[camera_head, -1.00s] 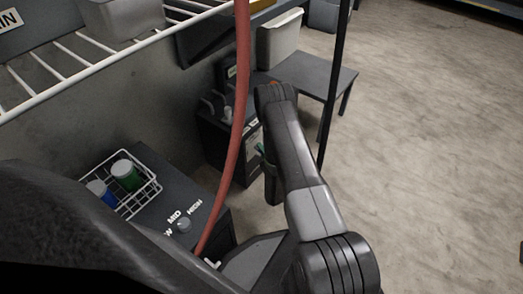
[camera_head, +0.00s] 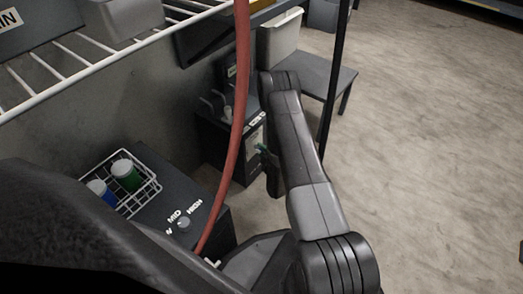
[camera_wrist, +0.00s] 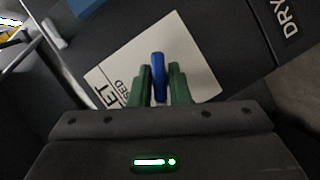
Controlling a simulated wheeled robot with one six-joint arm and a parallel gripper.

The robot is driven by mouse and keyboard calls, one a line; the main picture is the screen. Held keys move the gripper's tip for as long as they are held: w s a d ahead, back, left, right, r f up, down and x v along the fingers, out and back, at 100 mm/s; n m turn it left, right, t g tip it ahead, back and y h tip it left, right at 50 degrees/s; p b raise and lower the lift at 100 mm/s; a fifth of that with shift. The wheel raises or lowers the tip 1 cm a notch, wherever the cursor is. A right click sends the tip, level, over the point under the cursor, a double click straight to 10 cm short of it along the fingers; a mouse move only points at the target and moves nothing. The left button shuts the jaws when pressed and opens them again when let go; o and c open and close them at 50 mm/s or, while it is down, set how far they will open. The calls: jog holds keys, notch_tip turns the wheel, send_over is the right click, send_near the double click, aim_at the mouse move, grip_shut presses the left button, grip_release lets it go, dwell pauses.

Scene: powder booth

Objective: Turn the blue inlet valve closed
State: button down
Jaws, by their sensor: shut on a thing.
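The blue inlet valve handle (camera_wrist: 158,78) shows in the wrist view, in front of a pale label plate (camera_wrist: 191,48) on a dark cabinet. The plate's lettering is partly hidden; "ET" and "SED" can be read. My gripper (camera_wrist: 158,82) has green fingers, one on each side of the blue handle, and is shut on it. In the head view my gripper (camera_head: 262,148) reaches the front of the dark cabinet (camera_head: 223,136), and the blue handle cannot be made out there.
A red hose (camera_head: 236,120) hangs in front of the cabinet. A dark post (camera_head: 333,80) stands to the right of my arm. A white wire basket (camera_head: 150,194) with a blue and a green jar sits beside a MID/HIGH knob (camera_head: 183,222). Open floor lies at right.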

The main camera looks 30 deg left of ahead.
jog(key=m+g+h, duration=0.1)
jog(key=m+g, duration=0.1)
jog(key=m, duration=0.2)
jog(key=shift+m+g, duration=0.4)
jog(key=m+g, duration=0.2)
jog(key=m, duration=0.1)
jog(key=shift+m+g, duration=0.3)
dwell(0.5)
jog(key=c, duration=1.5)
grip_release()
jog(key=shift+d, duration=0.1)
jog(key=p+v, duration=0.4)
jog(key=v, duration=0.9)
jog(key=shift+d+r+p, duration=0.1)
jog(key=shift+d+p, duration=0.25)
jog(key=shift+p, duration=0.05)
